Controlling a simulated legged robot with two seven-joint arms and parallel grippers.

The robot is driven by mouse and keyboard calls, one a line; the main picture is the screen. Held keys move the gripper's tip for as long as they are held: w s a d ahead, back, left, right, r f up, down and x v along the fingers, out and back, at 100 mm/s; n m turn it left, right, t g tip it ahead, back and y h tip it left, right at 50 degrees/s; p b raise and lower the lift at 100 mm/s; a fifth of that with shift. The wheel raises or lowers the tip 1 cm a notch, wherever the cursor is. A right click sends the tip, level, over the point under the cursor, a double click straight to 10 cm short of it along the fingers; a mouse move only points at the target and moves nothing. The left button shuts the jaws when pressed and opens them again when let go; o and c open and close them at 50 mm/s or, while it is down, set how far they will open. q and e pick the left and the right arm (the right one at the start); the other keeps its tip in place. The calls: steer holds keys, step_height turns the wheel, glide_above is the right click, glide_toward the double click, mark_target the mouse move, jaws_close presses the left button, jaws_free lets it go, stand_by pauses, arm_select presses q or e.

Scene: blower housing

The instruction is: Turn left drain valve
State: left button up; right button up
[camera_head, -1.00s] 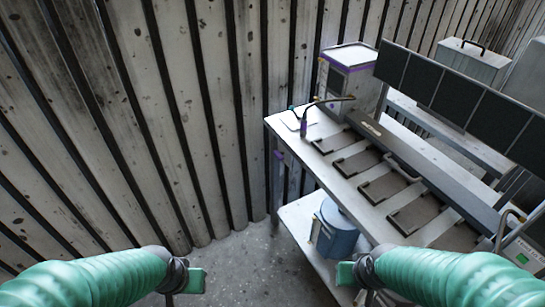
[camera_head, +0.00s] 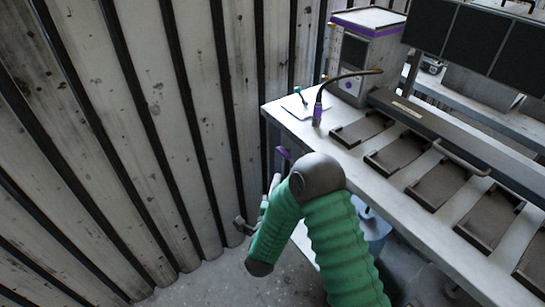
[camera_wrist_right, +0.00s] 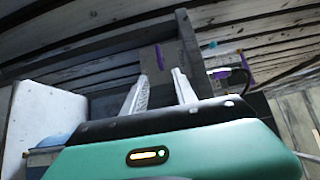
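A small purple handle (camera_head: 283,153), which looks like the drain valve, is at the left end of the workbench, just below its top. In the right wrist view the purple handle (camera_wrist_right: 159,57) shows as a narrow upright strip in front of a grey-brown plate. My right gripper (camera_head: 257,205) is below and left of the handle in the head view, beside the bench. In the wrist view its two pale fingers (camera_wrist_right: 160,74) are spread with nothing between them. The handle is beyond the fingertips, roughly between them; contact cannot be made out. My left gripper is out of view.
The workbench (camera_head: 290,122) carries dark trays, a grey box (camera_head: 365,55) and a purple-based gooseneck (camera_head: 318,112). A blue container (camera_head: 372,230) is below, partly hidden by my arm. A corrugated wall (camera_head: 170,120) stands left, with open floor between.

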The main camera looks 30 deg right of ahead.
mark_target(283, 156)
steer(key=b+x, duration=0.1)
steer(key=x, duration=1.3)
steer(key=shift+w+a+f+b, duration=0.1)
steer(key=shift+w+f+b, duration=0.1)
steer(key=shift+b, duration=0.15)
steer(key=shift+r, duration=0.1)
steer(key=shift+a, duration=0.1)
jaws_close()
steer(key=shift+s, duration=0.1)
